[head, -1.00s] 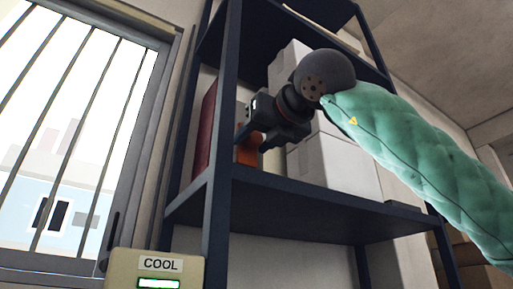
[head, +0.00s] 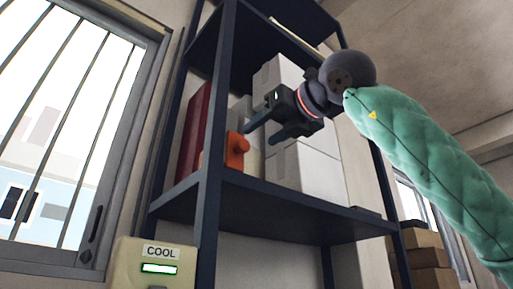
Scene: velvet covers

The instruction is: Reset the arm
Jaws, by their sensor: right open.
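My right arm (head: 425,150), in a green padded cover, comes in from the right of the head view. Its gripper (head: 260,133) points left in front of the dark shelf unit. The gripper's fingers are apart with nothing between them. An orange object with a round knob (head: 236,152) sits on the middle shelf, just left of the fingertips and apart from them. My left gripper is not in view.
The dark metal shelf (head: 255,207) holds white boxes (head: 305,165) and a red binder-like object (head: 194,130). A beige unit labelled COOL (head: 155,272) stands at the lower left. A barred window (head: 60,120) is at left. Cardboard boxes (head: 428,262) stand at lower right.

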